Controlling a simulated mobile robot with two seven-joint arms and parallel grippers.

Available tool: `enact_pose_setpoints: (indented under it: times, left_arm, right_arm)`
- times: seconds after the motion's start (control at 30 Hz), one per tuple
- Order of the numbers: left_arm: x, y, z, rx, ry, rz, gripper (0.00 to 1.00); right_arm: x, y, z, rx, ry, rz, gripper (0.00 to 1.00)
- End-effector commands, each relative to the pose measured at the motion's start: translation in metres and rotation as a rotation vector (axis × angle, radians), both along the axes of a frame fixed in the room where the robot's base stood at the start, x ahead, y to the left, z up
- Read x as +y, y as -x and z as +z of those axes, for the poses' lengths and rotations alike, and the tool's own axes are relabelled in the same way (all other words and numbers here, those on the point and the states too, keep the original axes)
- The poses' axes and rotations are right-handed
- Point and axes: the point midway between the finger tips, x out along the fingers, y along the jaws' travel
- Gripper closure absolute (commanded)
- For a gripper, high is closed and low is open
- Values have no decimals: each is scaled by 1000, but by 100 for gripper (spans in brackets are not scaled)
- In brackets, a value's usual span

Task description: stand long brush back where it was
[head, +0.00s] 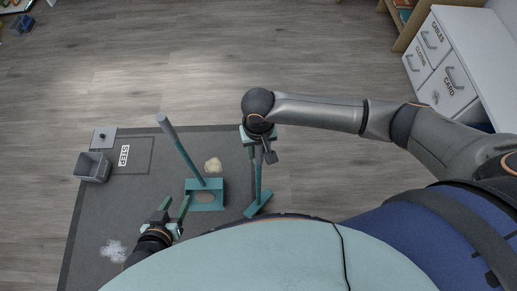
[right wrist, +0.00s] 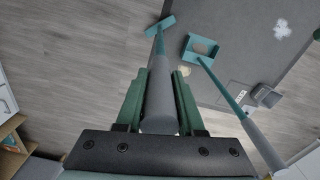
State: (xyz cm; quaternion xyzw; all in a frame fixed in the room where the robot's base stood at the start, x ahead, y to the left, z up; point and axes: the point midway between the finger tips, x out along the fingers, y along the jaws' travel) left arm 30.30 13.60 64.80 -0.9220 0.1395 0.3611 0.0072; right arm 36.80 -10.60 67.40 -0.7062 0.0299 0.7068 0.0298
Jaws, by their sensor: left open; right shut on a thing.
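The long brush (head: 258,188) has a grey and teal handle and a teal head at its lower end. My right gripper (head: 258,142) is shut around its handle. In the right wrist view the grey grip of the brush (right wrist: 158,103) lies between the green fingers of my right gripper (right wrist: 160,76), with the teal head beyond. My left gripper (head: 173,207) is open and empty, low at the left beside the long-handled teal dustpan (head: 205,205), which stands on the mat.
The dustpan's handle (head: 180,145) rises left of the brush. A beige pile (head: 212,165) lies between them. A grey bin (head: 93,167), a small pale plate (head: 104,138) and a STEP label (head: 124,156) are at the left. White powder (head: 113,250) lies front left. White drawers (head: 443,65) stand back right.

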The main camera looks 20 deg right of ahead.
Motion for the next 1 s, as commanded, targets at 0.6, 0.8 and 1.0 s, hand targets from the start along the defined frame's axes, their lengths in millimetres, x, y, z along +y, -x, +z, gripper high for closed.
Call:
enact_pose_setpoints:
  times: [0.6, 0.8, 1.0]
  left_arm:
    - [1, 0, 0, -3, -2, 0, 50]
    - [2, 2, -3, 3, -4, 1, 50]
    - [2, 3, -5, 6, -5, 1, 50]
  right_arm:
    - [0, -1, -5, -2, -1, -1, 100]
    - [0, -1, -9, -1, -1, -1, 100]
    - [0, -1, -12, -1, -2, 0, 61]
